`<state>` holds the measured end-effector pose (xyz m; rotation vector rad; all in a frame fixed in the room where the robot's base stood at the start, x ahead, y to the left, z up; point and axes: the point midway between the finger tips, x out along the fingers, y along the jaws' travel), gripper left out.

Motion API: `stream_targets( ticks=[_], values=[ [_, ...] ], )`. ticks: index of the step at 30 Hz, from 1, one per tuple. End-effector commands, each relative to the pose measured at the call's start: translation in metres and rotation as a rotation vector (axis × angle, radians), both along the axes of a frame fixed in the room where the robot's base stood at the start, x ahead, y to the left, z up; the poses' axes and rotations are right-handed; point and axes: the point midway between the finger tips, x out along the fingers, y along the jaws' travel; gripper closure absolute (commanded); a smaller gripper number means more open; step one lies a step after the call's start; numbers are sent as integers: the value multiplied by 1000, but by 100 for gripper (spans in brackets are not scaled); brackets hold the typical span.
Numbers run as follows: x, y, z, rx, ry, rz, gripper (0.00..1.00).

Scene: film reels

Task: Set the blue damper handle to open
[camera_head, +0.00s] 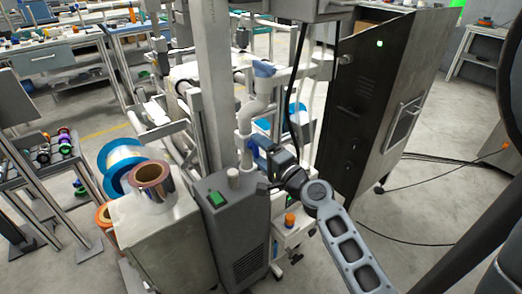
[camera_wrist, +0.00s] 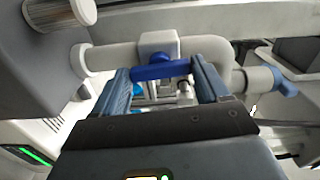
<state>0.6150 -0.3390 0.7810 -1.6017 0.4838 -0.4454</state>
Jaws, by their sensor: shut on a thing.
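The blue damper handle (camera_wrist: 161,71) lies crosswise between the two fingers of my gripper (camera_wrist: 163,80) in the wrist view. I cannot tell the handle's open or closed marks from these views.
A second blue handle (camera_head: 264,68) is higher on the pipework. A grey box with a green switch (camera_head: 216,198) and a copper-coloured reel (camera_head: 152,182) stand left of my gripper. A tall dark cabinet (camera_head: 352,110) stands to the right.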

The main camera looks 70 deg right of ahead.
Motion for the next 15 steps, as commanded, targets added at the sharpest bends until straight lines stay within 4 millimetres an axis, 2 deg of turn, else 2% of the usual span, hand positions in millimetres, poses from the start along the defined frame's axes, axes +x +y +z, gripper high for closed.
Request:
stream_targets(
  ticks=[15],
  values=[
    [-1, -1, -1, 85, -55, -3, 56]
  ],
)
